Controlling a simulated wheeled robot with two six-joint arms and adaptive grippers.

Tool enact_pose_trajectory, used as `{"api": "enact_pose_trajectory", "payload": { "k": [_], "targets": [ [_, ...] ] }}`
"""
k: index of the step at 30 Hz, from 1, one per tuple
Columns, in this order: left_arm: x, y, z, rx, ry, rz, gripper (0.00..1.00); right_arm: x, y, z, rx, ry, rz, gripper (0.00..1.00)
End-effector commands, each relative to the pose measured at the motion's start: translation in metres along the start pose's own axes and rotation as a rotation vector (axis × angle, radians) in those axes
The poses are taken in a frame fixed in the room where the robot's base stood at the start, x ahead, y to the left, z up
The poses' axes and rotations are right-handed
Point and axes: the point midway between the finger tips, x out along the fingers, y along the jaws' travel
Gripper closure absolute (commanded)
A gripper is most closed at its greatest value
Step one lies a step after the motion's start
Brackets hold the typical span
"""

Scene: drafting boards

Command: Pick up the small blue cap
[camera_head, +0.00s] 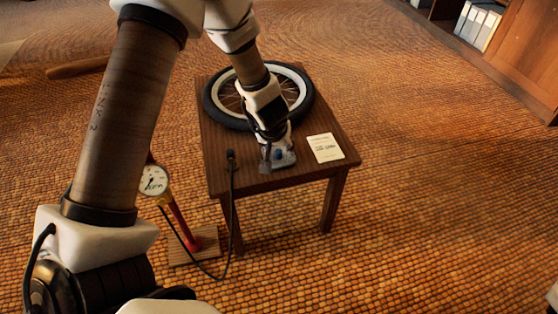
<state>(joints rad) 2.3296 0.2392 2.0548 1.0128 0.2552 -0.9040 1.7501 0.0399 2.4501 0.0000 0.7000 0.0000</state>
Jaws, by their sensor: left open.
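The small blue cap (277,154) shows as a small blue spot at the front of the small wooden table (222,178). It appears to be on a small grey-blue dish (287,161), partly hidden by my gripper. My left gripper (273,150) reaches down over the front of the table and is open. Its fingers are right at the cap, one of them to the left of it. I cannot tell whether they touch it. My right gripper is not in view.
A spoked wheel with a black tyre (306,108) lies behind my left gripper. A white card (324,148) lies to the right. A red pump (180,220) with a gauge (153,181) stands left of the table; its hose (232,205) ends on the tabletop.

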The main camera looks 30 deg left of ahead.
Motion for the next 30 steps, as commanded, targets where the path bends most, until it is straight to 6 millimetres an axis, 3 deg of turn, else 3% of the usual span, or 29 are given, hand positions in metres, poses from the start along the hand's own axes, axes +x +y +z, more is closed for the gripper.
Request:
{"api": "enact_pose_trajectory", "payload": {
  "k": [1, 2, 8, 14, 30],
  "targets": [
    [0.014, 0.000, 0.003, -0.001, -0.001, 0.000, 0.48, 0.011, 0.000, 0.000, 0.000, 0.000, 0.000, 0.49],
    [0.017, 0.000, 0.002, -0.001, -0.002, 0.000, 0.48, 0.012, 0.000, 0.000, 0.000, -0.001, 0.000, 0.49],
    [0.015, 0.000, 0.000, 0.000, -0.001, 0.000, 0.48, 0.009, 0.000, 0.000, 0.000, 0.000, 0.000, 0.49],
    [0.015, 0.000, 0.001, 0.000, -0.001, 0.000, 0.88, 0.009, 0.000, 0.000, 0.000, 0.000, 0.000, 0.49],
    [0.009, 0.000, -0.003, 0.000, -0.001, 0.000, 0.89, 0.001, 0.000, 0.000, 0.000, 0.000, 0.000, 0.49]
  ]
}}
